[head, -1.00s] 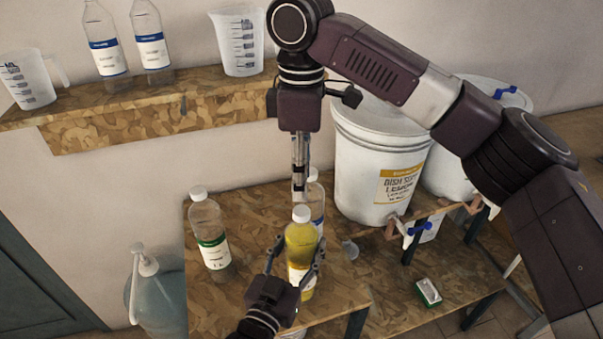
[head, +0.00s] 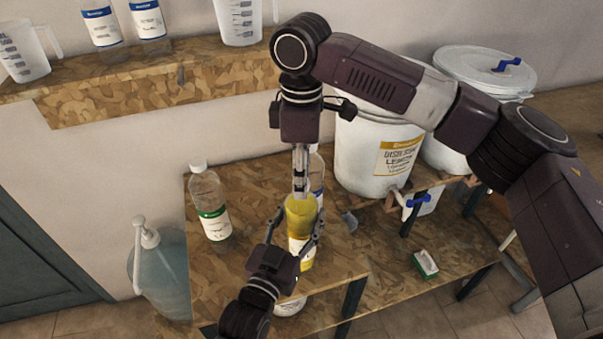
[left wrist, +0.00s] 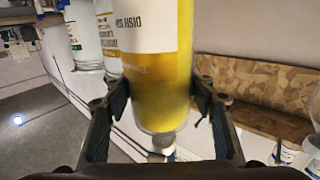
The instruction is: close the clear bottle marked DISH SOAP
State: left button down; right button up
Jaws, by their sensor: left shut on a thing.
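The clear bottle with yellow liquid (head: 301,217) is upright at the front of the upper wooden surface. Its label shows upside down as DISH SOAP in the left wrist view (left wrist: 147,50). My left gripper (head: 294,234) is shut around the bottle's sides. It also shows in the left wrist view (left wrist: 160,95), one finger on each side. My right gripper (head: 300,188) points straight down right over the bottle's neck. Its fingertips hide the top in the head view. A pale cap-like piece (left wrist: 163,142) shows at the neck in the left wrist view. I cannot tell whether the right fingers grip it.
A bottle with a green label (head: 209,207) stands to the left, and a blue-label bottle (head: 317,172) close behind. A white drum (head: 365,160) with a tap stands behind right. A green-and-white block (head: 425,264) lies on the lower board. A pump jug (head: 158,265) stands at left.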

grip_shut()
jog(key=shift+o, duration=1.8)
grip_release()
notch_tip(320, 180, up, 12)
pick_arm(q)
jog(key=c, duration=0.8)
grip_release()
